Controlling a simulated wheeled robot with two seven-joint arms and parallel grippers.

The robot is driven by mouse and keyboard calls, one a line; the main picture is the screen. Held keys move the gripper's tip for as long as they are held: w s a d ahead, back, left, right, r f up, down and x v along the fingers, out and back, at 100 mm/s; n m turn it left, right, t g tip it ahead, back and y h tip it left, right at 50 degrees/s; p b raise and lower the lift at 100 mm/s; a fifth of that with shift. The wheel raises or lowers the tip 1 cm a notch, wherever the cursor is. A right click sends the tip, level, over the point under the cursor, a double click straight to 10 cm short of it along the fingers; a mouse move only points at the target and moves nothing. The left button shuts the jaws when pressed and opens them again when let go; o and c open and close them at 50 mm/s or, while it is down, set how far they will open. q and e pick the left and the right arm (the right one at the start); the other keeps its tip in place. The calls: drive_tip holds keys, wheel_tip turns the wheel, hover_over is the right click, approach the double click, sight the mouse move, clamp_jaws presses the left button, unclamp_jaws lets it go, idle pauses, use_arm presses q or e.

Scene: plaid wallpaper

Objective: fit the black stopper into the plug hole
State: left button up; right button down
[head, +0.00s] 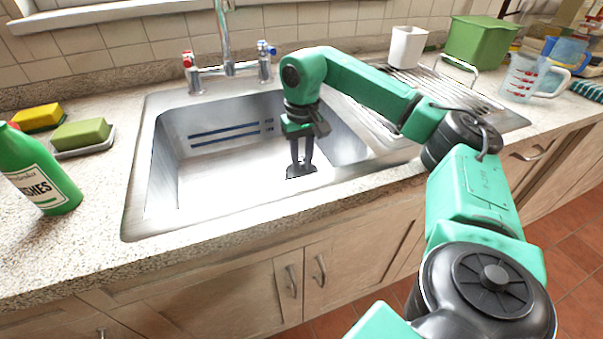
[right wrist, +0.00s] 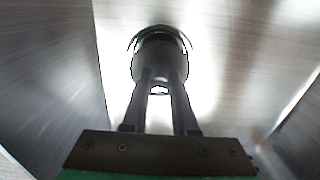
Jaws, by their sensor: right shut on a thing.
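My right gripper (head: 301,162) points down into the steel sink (head: 215,182), and its fingers are shut on the black stopper (head: 301,173) low over the basin floor. In the right wrist view the stopper (right wrist: 160,52) is a dark round shape between the fingertips. A thin dark and bright rim curves around its far side. The plug hole is mostly hidden behind the stopper, and I cannot tell whether the stopper is above it or in it. My left gripper is not in view.
A tap (head: 226,45) with red and blue handles stands behind the basin. A green bottle (head: 40,172) and sponges (head: 80,133) are on the left counter. A white cup (head: 407,46), green box (head: 480,40) and measuring jug (head: 522,78) are at the right. The basin's left side is clear.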

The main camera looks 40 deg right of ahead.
sight(302, 171)
wheel_tip(302, 171, down, 4)
drive_tip(key=shift+f, duration=0.15)
drive_tip(key=c, duration=0.7)
unclamp_jaws()
drive_tip(key=shift+f, duration=0.1)
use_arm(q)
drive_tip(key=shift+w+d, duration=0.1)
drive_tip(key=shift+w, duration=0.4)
use_arm(e)
drive_tip(key=shift+r, duration=0.3)
wheel_tip(302, 171, up, 12)
drive_tip(key=shift+f+p, duration=0.1)
drive_tip(key=shift+p, duration=0.55)
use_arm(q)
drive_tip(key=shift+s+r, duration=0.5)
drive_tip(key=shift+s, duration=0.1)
